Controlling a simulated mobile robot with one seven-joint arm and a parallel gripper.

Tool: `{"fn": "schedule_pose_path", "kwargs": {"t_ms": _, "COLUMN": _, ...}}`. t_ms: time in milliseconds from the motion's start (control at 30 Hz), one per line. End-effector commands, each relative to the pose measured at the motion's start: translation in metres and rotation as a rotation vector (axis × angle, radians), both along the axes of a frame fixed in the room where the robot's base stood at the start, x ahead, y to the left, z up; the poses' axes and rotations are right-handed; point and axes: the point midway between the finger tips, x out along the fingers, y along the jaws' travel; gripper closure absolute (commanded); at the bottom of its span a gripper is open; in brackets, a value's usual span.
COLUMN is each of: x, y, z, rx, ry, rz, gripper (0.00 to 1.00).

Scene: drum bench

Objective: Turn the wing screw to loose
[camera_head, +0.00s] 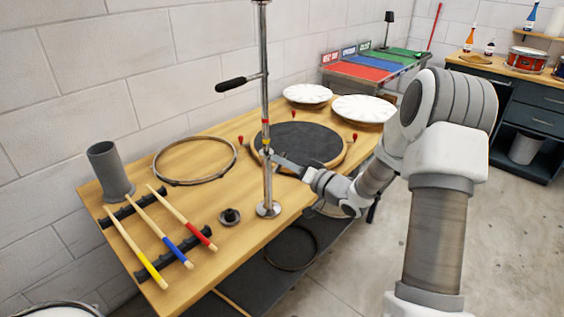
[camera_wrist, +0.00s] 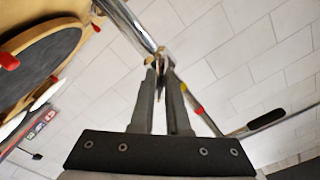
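A chrome stand (camera_head: 266,185) rises from a round foot on the bench, with a collar partway up and red and yellow marks just above it. The wing screw (camera_wrist: 161,72) is a small brownish piece at the collar, seen between my fingertips in the wrist view; in the head view it is too small to make out. My gripper (camera_head: 276,158) reaches the collar from the right. In the wrist view my gripper (camera_wrist: 160,66) has its two fingers close together, one each side of the screw. Whether they touch it is unclear, and the fingers hide part of it.
A side rod with a black handle (camera_head: 231,84) sticks out left from the stand. Behind the stand lies a dark round pad (camera_head: 300,140) with red-tipped clamps. A metal hoop (camera_head: 195,178), drumsticks on a rack (camera_head: 128,212) and a grey cup (camera_head: 108,168) occupy the left bench.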

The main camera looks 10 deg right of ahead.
Motion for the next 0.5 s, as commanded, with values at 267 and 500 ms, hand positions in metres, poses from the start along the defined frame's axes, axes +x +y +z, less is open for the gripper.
{"fn": "schedule_pose_path", "kwargs": {"t_ms": 267, "x": -0.0002, "y": 0.0, "z": 0.0, "rx": -0.001, "ry": -0.002, "rz": 0.001, "gripper": 1.0}}
{"fn": "schedule_pose_path", "kwargs": {"t_ms": 500, "x": -0.0004, "y": 0.0003, "z": -0.0014, "rx": -0.075, "ry": -0.053, "rz": 0.001, "gripper": 1.0}}
